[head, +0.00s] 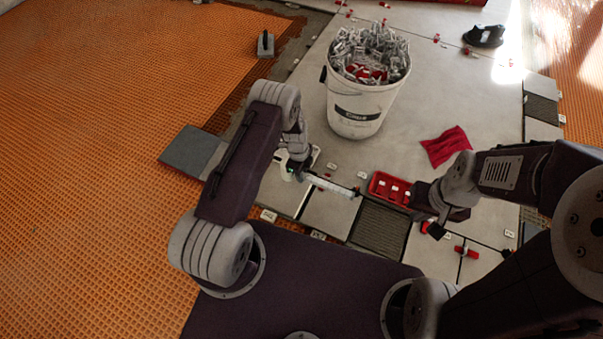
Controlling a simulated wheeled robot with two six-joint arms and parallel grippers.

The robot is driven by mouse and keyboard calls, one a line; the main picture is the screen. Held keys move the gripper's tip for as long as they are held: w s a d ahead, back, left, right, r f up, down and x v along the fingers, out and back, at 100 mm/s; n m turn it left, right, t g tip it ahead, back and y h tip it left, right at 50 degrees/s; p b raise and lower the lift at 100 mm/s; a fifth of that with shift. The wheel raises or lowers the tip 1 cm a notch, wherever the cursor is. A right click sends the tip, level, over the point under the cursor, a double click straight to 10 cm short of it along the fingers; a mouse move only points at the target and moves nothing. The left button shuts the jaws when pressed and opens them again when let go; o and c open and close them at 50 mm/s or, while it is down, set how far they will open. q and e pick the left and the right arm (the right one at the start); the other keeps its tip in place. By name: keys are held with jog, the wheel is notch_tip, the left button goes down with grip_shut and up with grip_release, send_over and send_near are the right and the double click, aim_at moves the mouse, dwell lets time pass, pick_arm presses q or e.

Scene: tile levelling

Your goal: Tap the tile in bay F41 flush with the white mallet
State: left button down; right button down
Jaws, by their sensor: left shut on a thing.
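My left gripper (300,168) is shut on a pale, stick-like tool, which looks like the white mallet (332,185). The tool points right, above the near row of bays; its head is too small to make out clearly. Below it is a grey tile (328,212), with a dark ridged bay (378,228) to its right and another grey tile (422,245) beyond that. Small white tags mark the bays, but I cannot read F41 on any. My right gripper (432,226) is over the right part of this row; its jaws are too small to judge.
A white bucket of clips (358,122) stands behind my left gripper. A red tray (374,188) lies between the grippers. A red cloth (446,146), a dark slab (190,153) and a red cross-shaped piece (466,252) lie around. Orange matting (90,150) covers the left.

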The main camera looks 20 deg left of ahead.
pick_arm(q)
notch_tip(320, 180, down, 6)
jog(key=b, duration=0.4)
jog(key=shift+r+p, duration=0.4)
jog(key=shift+r, duration=0.2)
notch_tip(320, 180, up, 5)
jog(key=p, duration=0.4)
jog(key=shift+r+p, duration=0.15)
jog(key=shift+p, duration=0.2)
jog(key=shift+f, duration=0.2)
